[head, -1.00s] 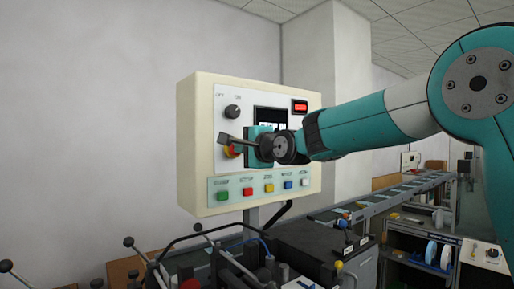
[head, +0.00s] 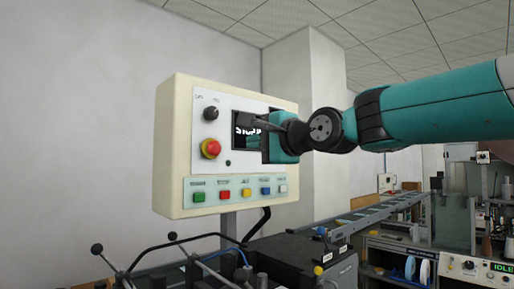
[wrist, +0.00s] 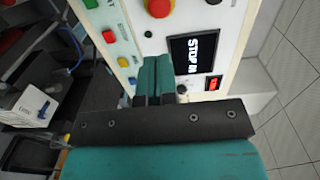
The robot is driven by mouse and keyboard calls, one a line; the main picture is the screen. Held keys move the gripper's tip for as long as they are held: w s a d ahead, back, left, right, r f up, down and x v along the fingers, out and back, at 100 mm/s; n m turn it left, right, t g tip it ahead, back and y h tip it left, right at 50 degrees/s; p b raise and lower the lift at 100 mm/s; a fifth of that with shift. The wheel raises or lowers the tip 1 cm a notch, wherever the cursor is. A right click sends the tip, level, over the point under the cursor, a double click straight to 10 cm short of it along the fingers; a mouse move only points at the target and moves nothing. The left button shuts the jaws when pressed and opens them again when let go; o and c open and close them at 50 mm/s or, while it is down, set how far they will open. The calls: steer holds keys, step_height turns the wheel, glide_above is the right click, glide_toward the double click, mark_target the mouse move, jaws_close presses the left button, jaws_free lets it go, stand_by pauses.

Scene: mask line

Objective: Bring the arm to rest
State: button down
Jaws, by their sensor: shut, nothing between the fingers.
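My gripper (head: 250,121) is in front of the right part of a cream control panel (head: 175,150) in the head view, partly over its dark screen (head: 240,134). In the wrist view my gripper (wrist: 155,62) shows its teal fingers together, with nothing between them. My teal arm reaches in from the right edge of the head view. I cannot tell the exact gap between fingers and panel.
The panel bears a red stop button (head: 211,148), a black knob (head: 211,113) and a row of coloured buttons (head: 225,195). Below are black-knobbed levers (head: 97,248) and a dark cabinet (head: 300,258). A conveyor (head: 375,212) runs behind. The wall above is bare.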

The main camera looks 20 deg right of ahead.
stand_by(0.4)
steer(key=s+a+f+n+g, duration=0.4)
steer(key=s+f+n, duration=0.1)
steer(key=f, duration=0.5)
steer(key=s+a+f+n+g, duration=0.3)
steer(key=s+f+n+g, duration=0.25)
steer(key=f, duration=0.45)
steer(key=s+f+n+g+h, duration=0.1)
steer(key=s+f+n+g, duration=0.6)
steer(key=s, duration=1.1)
step_height(320, 180, down, 7)
steer(key=n+b, duration=0.1)
steer(key=n, duration=0.3)
steer(key=shift+a+h, duration=0.3)
steer(key=shift+a, duration=0.1)
steer(key=shift+w+d, duration=0.1)
steer(key=shift+d, duration=0.05)
